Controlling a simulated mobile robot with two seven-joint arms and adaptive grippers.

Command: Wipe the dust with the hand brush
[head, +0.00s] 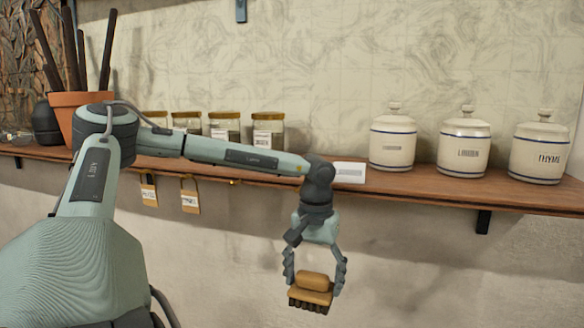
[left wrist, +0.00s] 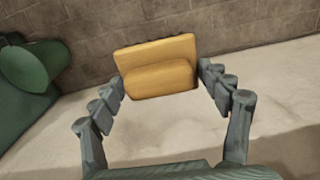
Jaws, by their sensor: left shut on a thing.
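The hand brush (head: 313,288) has a wooden handle block and dark bristles that point down. My left gripper (head: 314,283) is shut on it and holds it in the air, below and in front of the shelf. In the left wrist view the wooden back of the brush (left wrist: 160,72) sits between the two fingers of my left gripper (left wrist: 162,88). I cannot make out any dust in either view. My right gripper is not in view.
A wooden shelf (head: 410,183) runs along the wall. It holds white lidded jars (head: 393,140), several glass jars (head: 268,132), a white card (head: 349,172) and a terracotta pot (head: 65,105) of dark sticks. Tags (head: 190,196) hang below its edge.

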